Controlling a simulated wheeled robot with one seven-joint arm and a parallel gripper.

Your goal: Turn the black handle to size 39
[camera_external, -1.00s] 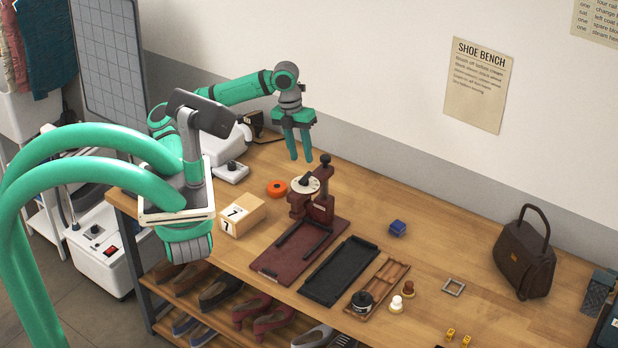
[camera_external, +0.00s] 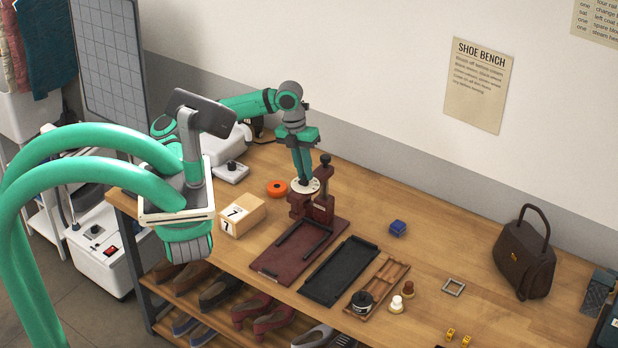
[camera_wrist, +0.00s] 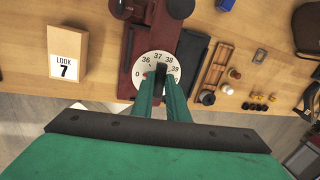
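The white size dial (camera_external: 306,186) sits on top of the dark red shoe stretcher (camera_external: 322,207) on the bench. In the wrist view the dial (camera_wrist: 155,58) shows 0, 36, 37, 38 and 39 around its edge, with 39 at the right. The black handle (camera_wrist: 160,71) stands at the dial's middle, partly hidden by my fingers. My gripper (camera_external: 303,182) points down onto the dial; in the wrist view its fingertips (camera_wrist: 160,79) lie on either side of the handle. I cannot tell whether they touch it. The number the handle points to is unclear.
A post with a black knob (camera_external: 325,160) rises close behind the dial.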

